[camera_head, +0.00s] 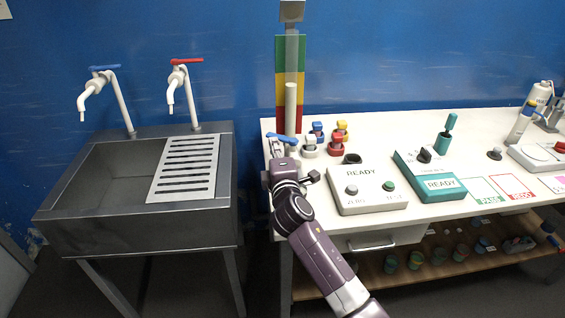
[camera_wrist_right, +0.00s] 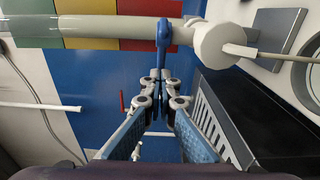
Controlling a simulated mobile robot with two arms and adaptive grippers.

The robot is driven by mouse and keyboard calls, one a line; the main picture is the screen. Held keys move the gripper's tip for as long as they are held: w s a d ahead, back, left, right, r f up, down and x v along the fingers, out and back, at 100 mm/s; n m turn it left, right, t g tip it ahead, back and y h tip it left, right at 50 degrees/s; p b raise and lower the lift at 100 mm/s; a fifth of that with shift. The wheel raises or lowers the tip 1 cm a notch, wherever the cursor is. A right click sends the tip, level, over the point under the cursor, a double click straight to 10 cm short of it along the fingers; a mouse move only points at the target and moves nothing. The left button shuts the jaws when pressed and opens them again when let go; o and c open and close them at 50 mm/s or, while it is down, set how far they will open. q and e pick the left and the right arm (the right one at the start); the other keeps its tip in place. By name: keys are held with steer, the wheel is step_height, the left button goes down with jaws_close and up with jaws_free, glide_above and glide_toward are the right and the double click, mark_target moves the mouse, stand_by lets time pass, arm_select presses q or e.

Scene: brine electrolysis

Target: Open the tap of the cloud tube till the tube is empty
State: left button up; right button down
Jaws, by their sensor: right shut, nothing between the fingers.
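The cloud tube (camera_head: 291,100) stands upright at the left end of the white table, before a green, yellow and red board. Its lower part is filled pale; its upper part looks clear. In the right wrist view the tube (camera_wrist_right: 100,29) lies sideways. Its blue tap handle (camera_head: 284,137) lies crosswise to the tube, also in the wrist view (camera_wrist_right: 163,42). My right gripper (camera_wrist_right: 160,76) is shut and empty, its fingertips close to one end of the handle. I cannot tell if they touch. My left gripper is not in view.
Blue, red and yellow capped bottles (camera_head: 318,132) stand just right of the tube. A white READY device (camera_head: 367,200) and a teal one (camera_head: 440,190) sit further right. A metal sink (camera_head: 130,225) with two taps stands left, across a gap from the table.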

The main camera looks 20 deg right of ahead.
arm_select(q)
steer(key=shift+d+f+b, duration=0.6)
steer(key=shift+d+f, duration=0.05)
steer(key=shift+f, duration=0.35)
arm_select(e)
steer(key=shift+w+d+m+h, duration=0.4)
steer(key=shift+w+m+h, duration=0.1)
steer(key=shift+w+h, duration=0.4)
steer(key=shift+w, duration=0.1)
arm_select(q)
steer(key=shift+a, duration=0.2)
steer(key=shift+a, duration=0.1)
arm_select(e)
steer(key=shift+f, duration=0.1)
